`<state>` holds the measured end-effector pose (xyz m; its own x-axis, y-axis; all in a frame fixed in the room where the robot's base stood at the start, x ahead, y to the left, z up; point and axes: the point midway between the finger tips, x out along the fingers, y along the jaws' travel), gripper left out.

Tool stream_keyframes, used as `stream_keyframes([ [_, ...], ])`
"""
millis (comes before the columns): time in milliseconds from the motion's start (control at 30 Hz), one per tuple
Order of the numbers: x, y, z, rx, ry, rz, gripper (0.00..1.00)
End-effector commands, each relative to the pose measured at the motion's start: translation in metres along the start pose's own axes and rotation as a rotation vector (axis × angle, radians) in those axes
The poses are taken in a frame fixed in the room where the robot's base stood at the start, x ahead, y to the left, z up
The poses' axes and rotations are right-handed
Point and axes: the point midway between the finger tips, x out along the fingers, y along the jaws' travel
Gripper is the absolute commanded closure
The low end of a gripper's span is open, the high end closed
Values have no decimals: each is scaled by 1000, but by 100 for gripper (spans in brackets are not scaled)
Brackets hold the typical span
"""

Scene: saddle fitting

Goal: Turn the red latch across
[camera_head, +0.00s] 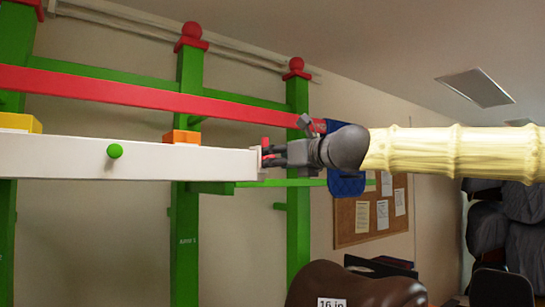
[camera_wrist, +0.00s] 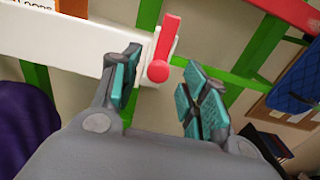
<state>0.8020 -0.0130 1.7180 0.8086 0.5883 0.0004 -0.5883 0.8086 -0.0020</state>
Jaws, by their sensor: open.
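The red latch (camera_wrist: 166,42) is a short bar with a round knob-like end. It sits on a small white plate at the end of the white beam (camera_wrist: 50,37). In the wrist view it stands nearly upright, its top leaning right. In the head view only small red bits of it (camera_head: 265,142) show beside my gripper. My gripper (camera_head: 270,155) is open at the beam's right end. In the wrist view the latch shows between the two teal-padded fingers of my gripper (camera_wrist: 166,75). I cannot tell whether either finger touches it.
A green knob (camera_head: 115,151) sticks out from the beam's front. An orange block (camera_head: 181,138) and a yellow block (camera_head: 20,123) sit on top. Green posts (camera_head: 190,80) and a red rail (camera_head: 120,91) stand behind. A brown saddle (camera_head: 350,287) is below. A blue pad (camera_head: 346,184) hangs behind my wrist.

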Motion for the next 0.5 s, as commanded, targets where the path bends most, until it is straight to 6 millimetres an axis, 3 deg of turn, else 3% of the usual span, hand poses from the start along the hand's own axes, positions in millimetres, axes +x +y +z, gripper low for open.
stream_keyframes([
  [200,25,0,1,1,1,0,55],
  [500,33,0,0,-1,0,0,55],
])
